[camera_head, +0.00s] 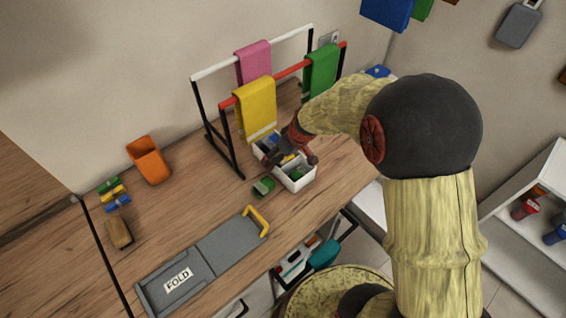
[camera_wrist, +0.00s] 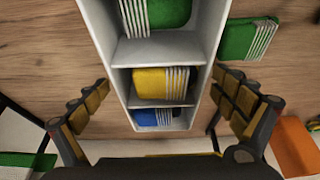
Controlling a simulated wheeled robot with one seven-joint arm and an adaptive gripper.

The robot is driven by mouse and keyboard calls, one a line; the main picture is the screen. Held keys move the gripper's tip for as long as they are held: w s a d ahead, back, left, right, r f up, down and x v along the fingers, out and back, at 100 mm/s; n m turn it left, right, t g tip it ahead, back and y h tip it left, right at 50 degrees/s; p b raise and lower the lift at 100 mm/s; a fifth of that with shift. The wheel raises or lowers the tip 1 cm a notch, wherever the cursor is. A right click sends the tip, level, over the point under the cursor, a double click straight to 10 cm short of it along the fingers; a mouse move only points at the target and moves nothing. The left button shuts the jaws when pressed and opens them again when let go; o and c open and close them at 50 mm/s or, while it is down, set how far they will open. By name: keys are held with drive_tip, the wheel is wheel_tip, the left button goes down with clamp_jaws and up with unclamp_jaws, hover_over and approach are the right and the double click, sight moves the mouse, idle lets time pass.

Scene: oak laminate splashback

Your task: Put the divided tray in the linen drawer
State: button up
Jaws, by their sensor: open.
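The divided tray (camera_head: 299,183) is a white box on the wooden counter, in front of the towel rack. In the wrist view the tray (camera_wrist: 100,28) shows compartments with folded green (camera_wrist: 172,12), yellow (camera_wrist: 150,82) and blue (camera_wrist: 150,117) cloths. My gripper (camera_head: 297,150) is over the tray and partly hides it. In the wrist view my gripper (camera_wrist: 160,78) is open, one finger on each side of the tray, with gaps showing. Below the counter front is an open space with a teal item (camera_head: 324,254); I cannot tell whether it is the linen drawer.
A green folded cloth (camera_head: 263,187) lies beside the tray. The rack (camera_head: 201,105) with hanging towels stands close behind. A grey FOLD board (camera_head: 222,247) with a yellow handle lies left, near the counter edge.

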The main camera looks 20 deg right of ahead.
drive_tip(key=c, duration=1.2)
drive_tip(key=shift+r, duration=0.1)
drive_tip(key=shift+c, duration=1)
drive_tip(key=shift+r, duration=0.15)
